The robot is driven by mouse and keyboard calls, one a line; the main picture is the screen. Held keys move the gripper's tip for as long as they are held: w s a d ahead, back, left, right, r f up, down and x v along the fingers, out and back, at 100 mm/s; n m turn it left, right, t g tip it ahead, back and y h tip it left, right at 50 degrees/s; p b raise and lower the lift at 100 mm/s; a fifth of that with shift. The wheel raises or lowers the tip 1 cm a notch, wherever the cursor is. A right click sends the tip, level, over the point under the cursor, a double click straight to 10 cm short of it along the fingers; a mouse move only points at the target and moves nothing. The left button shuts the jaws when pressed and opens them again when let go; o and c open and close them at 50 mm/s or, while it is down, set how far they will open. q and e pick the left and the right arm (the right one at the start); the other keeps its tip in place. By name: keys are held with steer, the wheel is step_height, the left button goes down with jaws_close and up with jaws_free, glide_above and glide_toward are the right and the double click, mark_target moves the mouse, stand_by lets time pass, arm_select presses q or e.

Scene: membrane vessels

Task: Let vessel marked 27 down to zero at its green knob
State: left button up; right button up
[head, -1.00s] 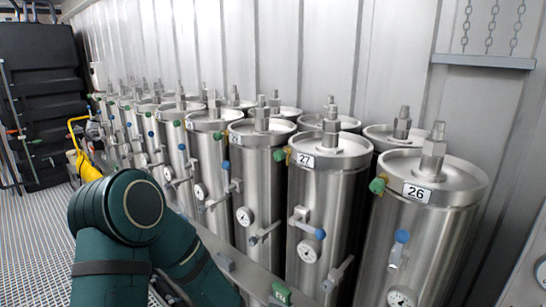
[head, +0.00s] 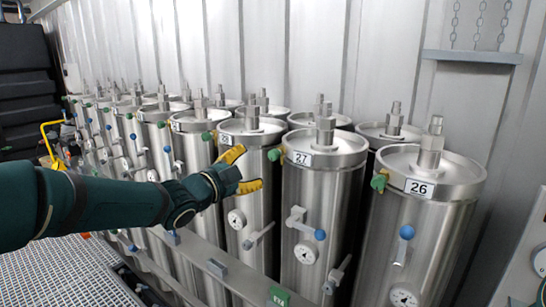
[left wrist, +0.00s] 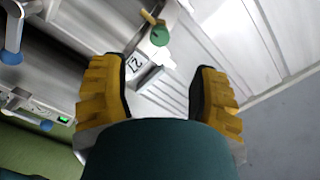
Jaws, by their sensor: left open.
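Vessel 27 (head: 325,205) is a tall steel cylinder with a "27" label (head: 300,158) near its top. Its green knob (head: 274,155) sits at the upper left side, beside the label. My left gripper (head: 252,166) is open and empty, its yellow fingers spread just left of the green knob and apart from it. In the left wrist view, the green knob (left wrist: 160,36) with a brass-coloured stem lies beyond the open fingers, near the inverted "27" label (left wrist: 135,65). A gauge (head: 305,253) and a blue-knobbed lever (head: 320,234) are lower on the vessel. My right gripper is not in view.
Vessel 26 (head: 430,240), with its own green knob (head: 379,183), stands to the right. Several similar vessels stand in rows to the left and behind. A metal shelf (head: 470,56) with chains is on the back wall. Grated floor (head: 70,270) lies front left.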

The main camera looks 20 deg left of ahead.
mark_target(271, 156)
arm_select(q)
steer(key=x, duration=1)
steer(key=shift+w+d+f, duration=0.1)
steer(key=shift+w, duration=0.15)
jaws_close()
